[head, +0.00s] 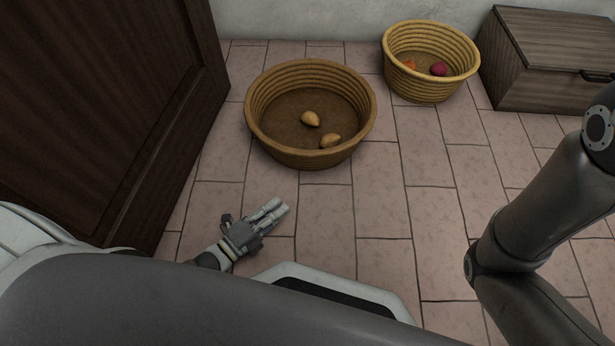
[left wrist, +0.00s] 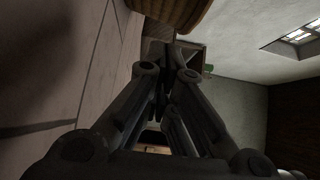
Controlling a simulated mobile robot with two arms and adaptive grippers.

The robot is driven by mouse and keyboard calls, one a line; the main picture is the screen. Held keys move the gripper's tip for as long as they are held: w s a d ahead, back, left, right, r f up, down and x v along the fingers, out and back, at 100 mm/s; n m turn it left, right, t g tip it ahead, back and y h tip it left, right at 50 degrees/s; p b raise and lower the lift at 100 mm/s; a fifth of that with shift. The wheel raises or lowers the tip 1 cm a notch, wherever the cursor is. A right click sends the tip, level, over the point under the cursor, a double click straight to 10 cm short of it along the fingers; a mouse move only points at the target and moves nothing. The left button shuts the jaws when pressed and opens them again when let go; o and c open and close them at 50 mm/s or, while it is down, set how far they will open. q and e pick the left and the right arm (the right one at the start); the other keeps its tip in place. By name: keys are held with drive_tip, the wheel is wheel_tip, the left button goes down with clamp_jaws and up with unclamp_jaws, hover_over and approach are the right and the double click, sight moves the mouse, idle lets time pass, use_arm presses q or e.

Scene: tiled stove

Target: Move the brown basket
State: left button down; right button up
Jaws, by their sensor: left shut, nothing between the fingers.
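The brown basket (head: 262,128) is round, made of coiled rings, and stands upright on the tiled floor in the head view. Two tan, potato-like items (head: 311,119) lie inside it. My left gripper (head: 279,208) is low over the floor, in front of the basket and apart from it. Its fingers are shut and empty. In the left wrist view the shut fingers (left wrist: 168,80) point forward, and part of a brown coiled basket wall (left wrist: 176,12) shows at the top edge. My right gripper is not in view; only its dark arm shows at the right.
A lighter yellow basket (head: 425,88) with a red and an orange item stands at the back right. A wooden chest (head: 545,60) is beside it against the wall. A dark wooden cabinet (head: 95,110) stands at the left. The tiled floor (head: 390,200) right of the gripper is clear.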

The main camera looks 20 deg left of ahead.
use_arm(q)
drive_tip(key=shift+w+d+f, duration=0.1)
drive_tip(key=shift+w+d, duration=0.05)
drive_tip(key=shift+w, duration=0.1)
drive_tip(key=b+x, duration=0.5)
drive_tip(key=x, duration=0.3)
drive_tip(key=shift+w+d+f, duration=0.1)
drive_tip(key=shift+w+d, duration=0.05)
drive_tip(key=shift+w, duration=0.2)
drive_tip(key=w+b, duration=0.2)
drive_tip(key=w, duration=0.1)
drive_tip(key=shift+b, duration=0.4)
drive_tip(key=shift+w+a+b, duration=0.45)
drive_tip(key=shift+w, duration=0.2)
drive_tip(key=shift+r, duration=0.25)
